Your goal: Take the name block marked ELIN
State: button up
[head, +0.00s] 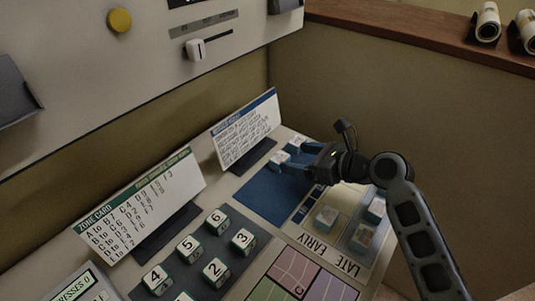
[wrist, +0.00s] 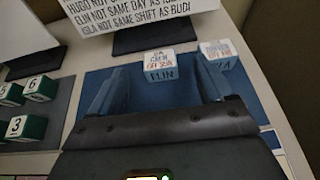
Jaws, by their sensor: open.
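The ELIN name block (wrist: 160,67) is a white cube with a blue front marked ELIN and small print on top. It stands on the blue mat (head: 262,200), below the rules card. In the wrist view it is just beyond my gripper (wrist: 162,88), between the lines of its two fingers. My gripper is open and empty, low over the mat. In the head view the ELIN block (head: 278,160) is just left of my gripper (head: 294,163). A second name block (wrist: 222,56) stands close to its right, by the right fingertip; its name is partly hidden.
The rules card (head: 245,128) stands behind the blocks on a dark base. Green number blocks (head: 217,221) are on a dark mat to the left, beside the zone card (head: 140,205). More name blocks (head: 326,217) sit in the LATE and EARLY area, under my arm.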

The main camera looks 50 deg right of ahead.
aim_at(279, 156)
jog(key=x, duration=0.7)
jog(key=shift+w+a+f, duration=0.1)
jog(key=shift+f, duration=0.35)
jog(key=c, duration=1)
jog(key=shift+c, duration=0.2)
jog(key=shift+r, duration=0.1)
